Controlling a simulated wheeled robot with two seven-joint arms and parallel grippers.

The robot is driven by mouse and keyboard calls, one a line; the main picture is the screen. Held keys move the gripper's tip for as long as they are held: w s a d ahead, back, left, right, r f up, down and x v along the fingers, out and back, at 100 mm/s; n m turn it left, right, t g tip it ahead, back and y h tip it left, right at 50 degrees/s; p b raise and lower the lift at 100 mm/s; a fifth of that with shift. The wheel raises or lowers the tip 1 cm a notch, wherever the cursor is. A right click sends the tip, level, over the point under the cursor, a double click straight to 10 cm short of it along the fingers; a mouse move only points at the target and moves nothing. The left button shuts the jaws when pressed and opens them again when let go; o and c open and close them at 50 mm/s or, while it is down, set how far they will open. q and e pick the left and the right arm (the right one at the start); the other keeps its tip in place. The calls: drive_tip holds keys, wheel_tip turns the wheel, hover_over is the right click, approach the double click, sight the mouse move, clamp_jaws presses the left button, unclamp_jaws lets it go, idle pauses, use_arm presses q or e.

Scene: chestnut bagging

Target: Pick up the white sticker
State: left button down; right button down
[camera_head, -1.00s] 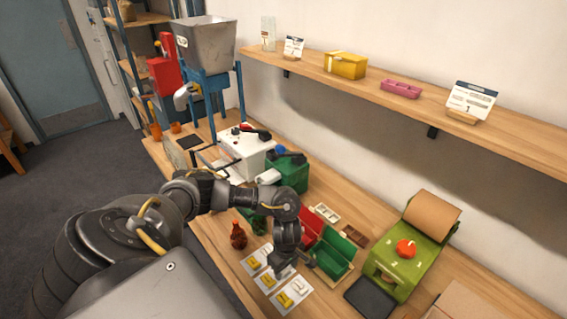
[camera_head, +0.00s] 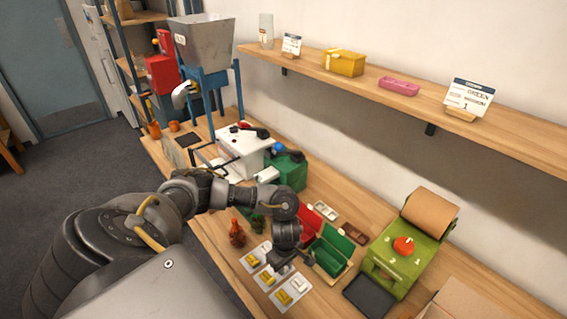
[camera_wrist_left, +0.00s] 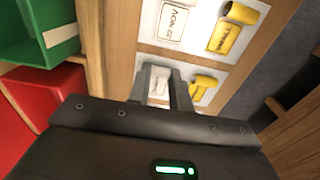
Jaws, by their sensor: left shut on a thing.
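White and yellow stickers lie in pairs on pale cards in a row at the table's front edge. My left gripper (camera_head: 284,268) points down over the middle card (camera_head: 266,282). In the left wrist view its fingers (camera_wrist_left: 162,88) are shut on a white sticker (camera_wrist_left: 159,80), which is partly hidden between them. A yellow sticker (camera_wrist_left: 203,84) lies beside it on the same card. Another white sticker (camera_wrist_left: 175,22) and yellow sticker (camera_wrist_left: 226,36) lie on the neighbouring card. I cannot tell whether the held sticker is clear of its card. My right gripper is not in view.
An open green box (camera_head: 330,252) and a red box (camera_head: 306,222) stand close beside the gripper. A green machine (camera_head: 395,262) with a brown roll and a dark pad (camera_head: 370,296) are to the right. Dark reddish-brown figures (camera_head: 237,235) stand left of the cards.

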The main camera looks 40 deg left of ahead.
use_arm(q)
drive_tip(key=shift+r, duration=0.1)
drive_tip(key=shift+r, duration=0.2)
wheel_tip(320, 180, up, 2)
drive_tip(key=shift+r, duration=0.1)
drive_tip(key=s+d+r+p, duration=0.3)
drive_tip(key=s+d+r, duration=0.4)
drive_tip(key=s+r, duration=0.4)
drive_tip(key=w+d+r+m+b, duration=0.2)
drive_tip(key=w+m+b, duration=0.3)
drive_tip(key=m, duration=0.3)
drive_tip(key=w+d+r+m+b, duration=0.3)
drive_tip(key=w+r+m+b, duration=0.1)
drive_tip(key=m, duration=0.5)
drive_tip(key=shift+w+r+b, duration=0.35)
drive_tip(key=shift+r, duration=0.35)
